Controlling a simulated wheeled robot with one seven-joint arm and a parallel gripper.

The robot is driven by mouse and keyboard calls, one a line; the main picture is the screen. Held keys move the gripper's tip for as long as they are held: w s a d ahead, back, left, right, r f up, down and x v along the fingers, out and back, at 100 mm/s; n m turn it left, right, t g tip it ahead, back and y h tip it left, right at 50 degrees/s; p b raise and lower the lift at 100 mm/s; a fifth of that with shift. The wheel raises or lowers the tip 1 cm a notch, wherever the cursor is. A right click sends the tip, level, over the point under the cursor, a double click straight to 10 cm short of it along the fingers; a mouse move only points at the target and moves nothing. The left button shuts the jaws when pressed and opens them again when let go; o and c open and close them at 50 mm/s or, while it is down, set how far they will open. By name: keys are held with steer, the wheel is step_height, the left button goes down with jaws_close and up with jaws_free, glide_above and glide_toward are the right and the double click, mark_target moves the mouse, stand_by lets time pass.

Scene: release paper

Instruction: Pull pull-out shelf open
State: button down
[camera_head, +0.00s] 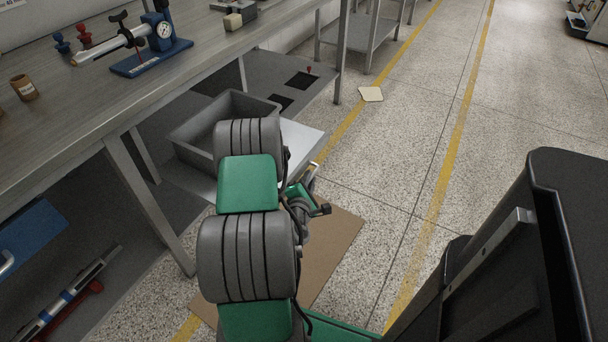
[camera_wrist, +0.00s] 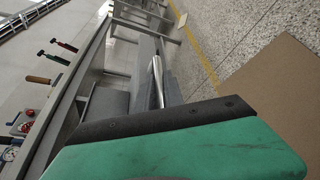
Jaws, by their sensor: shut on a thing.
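The pull-out shelf (camera_head: 305,143) is a light grey metal board under the workbench. Its near right corner sticks out past the bench legs, over the floor. My gripper (camera_head: 309,174) is at the shelf's front edge, partly hidden by my grey and green arm. It is shut on the shelf's handle; the fingertips are hard to make out. In the wrist view a shiny metal bar, the handle (camera_wrist: 157,80), runs up from behind my green gripper body (camera_wrist: 180,150).
A grey open bin (camera_head: 190,135) sits on the shelf. The workbench (camera_head: 150,95) above carries a blue-based gauge tool (camera_head: 155,55). A bench leg (camera_head: 150,200) stands left of my arm. A brown mat (camera_head: 335,240) lies below; open floor (camera_head: 400,140) extends right.

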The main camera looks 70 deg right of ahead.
steer(key=shift+s+a+f, duration=0.1)
steer(key=shift+s, duration=0.15)
steer(key=c, duration=1.5)
jaws_free()
steer(key=shift+o, duration=0.2)
steer(key=b+v, duration=0.2)
steer(key=v, duration=0.5)
steer(key=shift+a, duration=0.35)
